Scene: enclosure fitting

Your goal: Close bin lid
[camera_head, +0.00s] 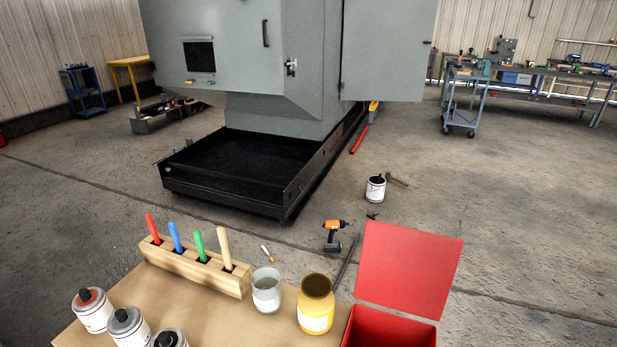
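A red bin (390,330) sits at the bottom edge of the view, right of the yellow jar, and is cut off by the frame. Its flat red lid (409,268) stands raised and open at the bin's far side, tilted back. The part of the bin's inside that shows looks empty. My gripper is not in view.
On the table (225,310) are a yellow jar (316,305), a glass (266,290), a wooden rack (195,265) with colored handles, and several paint cans (92,310). A drill (333,236) and a can (375,190) are on the floor beyond. A large grey machine (285,60) stands behind.

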